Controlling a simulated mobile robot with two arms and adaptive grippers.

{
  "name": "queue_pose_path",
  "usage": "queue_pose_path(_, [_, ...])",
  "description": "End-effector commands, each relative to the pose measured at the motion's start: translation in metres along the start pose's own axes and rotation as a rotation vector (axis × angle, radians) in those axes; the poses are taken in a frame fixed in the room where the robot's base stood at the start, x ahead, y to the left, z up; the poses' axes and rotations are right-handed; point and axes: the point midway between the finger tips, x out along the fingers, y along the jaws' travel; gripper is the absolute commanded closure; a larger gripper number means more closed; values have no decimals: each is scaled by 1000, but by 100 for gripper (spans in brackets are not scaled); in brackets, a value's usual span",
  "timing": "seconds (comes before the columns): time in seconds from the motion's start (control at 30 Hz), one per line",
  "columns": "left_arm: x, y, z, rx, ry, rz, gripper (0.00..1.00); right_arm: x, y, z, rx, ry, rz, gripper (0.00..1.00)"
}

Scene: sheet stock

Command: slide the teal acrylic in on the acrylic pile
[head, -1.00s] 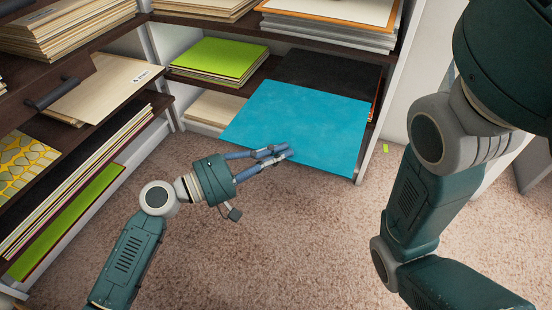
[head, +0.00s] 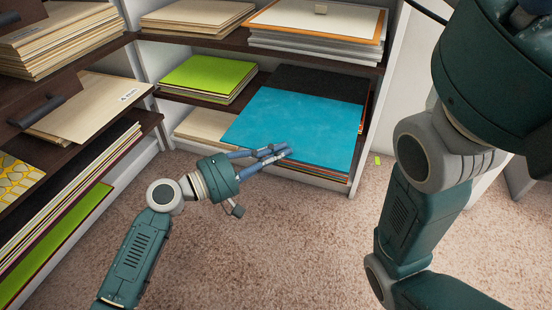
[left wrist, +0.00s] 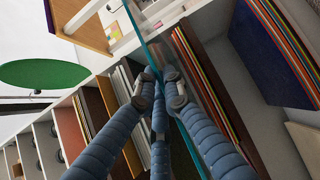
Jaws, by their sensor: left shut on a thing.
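The teal acrylic (head: 290,115) is a flat bright blue-teal sheet over the acrylic pile on the right part of the middle shelf. My left gripper (head: 284,151) is shut on its front edge. The left wrist view shows the sheet (left wrist: 136,28) nearly edge-on at the fingertips (left wrist: 160,88). The acrylic pile shows a black top sheet (head: 322,82) behind the teal one and coloured edges below its front right. I cannot tell how fully the teal sheet rests on the pile. My right arm shows at the right, but its gripper is out of view.
A lime-green stack (head: 207,74) lies left of the pile, on the same shelf. A white-topped stack with an orange border (head: 318,22) sits on the shelf above. Pale boards (head: 204,125) lie below left. Carpet (head: 270,240) in front is clear.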

Motion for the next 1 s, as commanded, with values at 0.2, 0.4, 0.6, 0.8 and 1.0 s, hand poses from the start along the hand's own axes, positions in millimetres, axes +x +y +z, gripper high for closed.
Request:
queue_pose_path(0.2, [10, 1, -8, 3, 1, 5, 100, -6, -1, -2, 0, 0, 0, 37])
queue_pose_path(0.4, [15, 2, -12, 3, 1, 5, 100, -8, -2, -2, 0, 0, 0, 37])
queue_pose_path(0.6, [15, 2, -13, 3, 1, 5, 100, -7, -2, -2, 0, -1, 0, 37])
queue_pose_path(0.8, [15, 2, -13, 3, 1, 5, 100, -8, -2, -2, 0, -1, 0, 37])
queue_pose_path(1.0, [21, 0, -18, 5, 1, 6, 100, -12, -3, -4, 0, -1, 0, 37])
